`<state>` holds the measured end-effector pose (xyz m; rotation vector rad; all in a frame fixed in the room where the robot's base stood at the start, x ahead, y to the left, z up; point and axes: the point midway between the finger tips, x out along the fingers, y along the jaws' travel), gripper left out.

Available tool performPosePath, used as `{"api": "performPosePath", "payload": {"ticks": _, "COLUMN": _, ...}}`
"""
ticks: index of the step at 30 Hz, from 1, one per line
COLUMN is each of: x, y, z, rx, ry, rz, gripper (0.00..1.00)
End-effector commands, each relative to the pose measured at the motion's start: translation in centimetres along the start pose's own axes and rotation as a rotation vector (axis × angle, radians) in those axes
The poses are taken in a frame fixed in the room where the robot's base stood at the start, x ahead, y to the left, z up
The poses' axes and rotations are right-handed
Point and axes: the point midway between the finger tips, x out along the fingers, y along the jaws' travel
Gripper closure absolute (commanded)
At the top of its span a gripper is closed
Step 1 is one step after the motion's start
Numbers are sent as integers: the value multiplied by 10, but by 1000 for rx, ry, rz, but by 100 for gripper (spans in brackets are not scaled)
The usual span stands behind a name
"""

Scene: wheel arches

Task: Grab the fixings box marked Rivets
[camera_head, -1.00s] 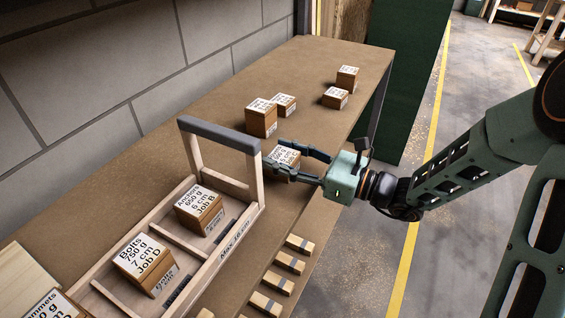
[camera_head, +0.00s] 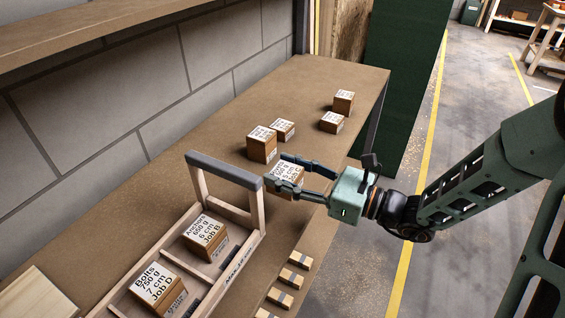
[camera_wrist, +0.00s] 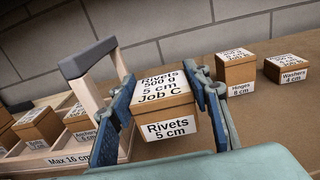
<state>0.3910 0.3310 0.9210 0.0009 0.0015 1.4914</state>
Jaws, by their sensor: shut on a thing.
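The Rivets box (camera_wrist: 165,103) is a small brown carton with a white label reading Rivets, 500 g, 5 cm, Job C. In the wrist view it sits between the two fingers of my gripper (camera_wrist: 168,95), which is shut on it. In the head view my gripper (camera_head: 307,178) reaches in from the right, and the Rivets box (camera_head: 287,177) is partly hidden by the fingers. It is close to the right of the wooden tray's handle. I cannot tell for certain whether its underside is clear of the bench.
A wooden tray (camera_head: 226,190) with a grey-topped handle holds Anchors (camera_head: 206,238) and Bolts (camera_head: 157,287) boxes. Several boxes, including Hinges (camera_wrist: 236,70) and Washers (camera_wrist: 288,70), stand beyond my gripper. The far bench (camera_head: 310,80) has free room.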

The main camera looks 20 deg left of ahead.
Motion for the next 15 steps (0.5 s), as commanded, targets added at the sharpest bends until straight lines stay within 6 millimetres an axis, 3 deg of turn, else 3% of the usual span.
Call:
{"api": "performPosePath", "payload": {"ticks": 1, "x": -4, "y": 5, "z": 18, "rx": -2, "ry": -3, "rz": -1, "gripper": 98}}
{"api": "performPosePath", "payload": {"ticks": 3, "x": -10, "y": 12, "z": 28, "rx": -1, "ry": -2, "rz": 0, "gripper": 98}}
{"api": "performPosePath", "payload": {"ticks": 12, "x": -52, "y": 65, "z": 54, "rx": 1, "ry": -1, "rz": -2, "gripper": 98}}
{"api": "performPosePath", "payload": {"ticks": 15, "x": -53, "y": 64, "z": 56, "rx": 3, "ry": -4, "rz": -1, "gripper": 98}}
